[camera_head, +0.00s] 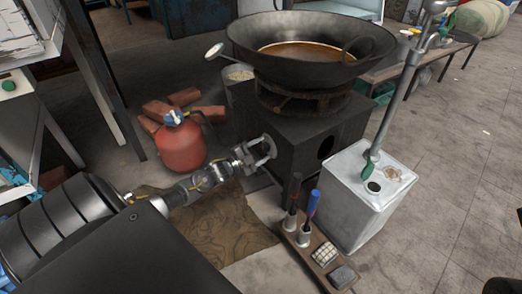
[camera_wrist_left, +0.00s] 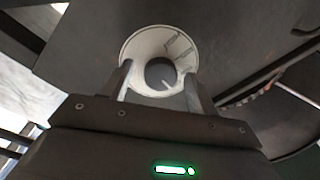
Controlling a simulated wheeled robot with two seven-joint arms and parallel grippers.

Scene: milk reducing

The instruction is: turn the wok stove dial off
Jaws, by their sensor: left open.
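The wok stove (camera_head: 315,130) is a dark box with a large wok (camera_head: 310,50) of brown liquid on top. Its dial (camera_wrist_left: 160,72) shows in the left wrist view as a dark round knob with a pale pointer mark, set in a white round plate (camera_wrist_left: 143,45). The pointer slants toward the lower right in that view. My left gripper (camera_head: 266,152) is at the stove's left face, in front of the dial. In the left wrist view its open fingers (camera_wrist_left: 158,88) stand on either side of the knob; I cannot tell whether they touch it. My right gripper is not in view.
A red gas cylinder (camera_head: 181,148) stands left of the stove, with bricks (camera_head: 165,107) behind it. A white metal can (camera_head: 345,205) stands to the right. A wooden board (camera_head: 305,250) with handled tools lies in front. Open floor (camera_head: 460,190) lies at the right.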

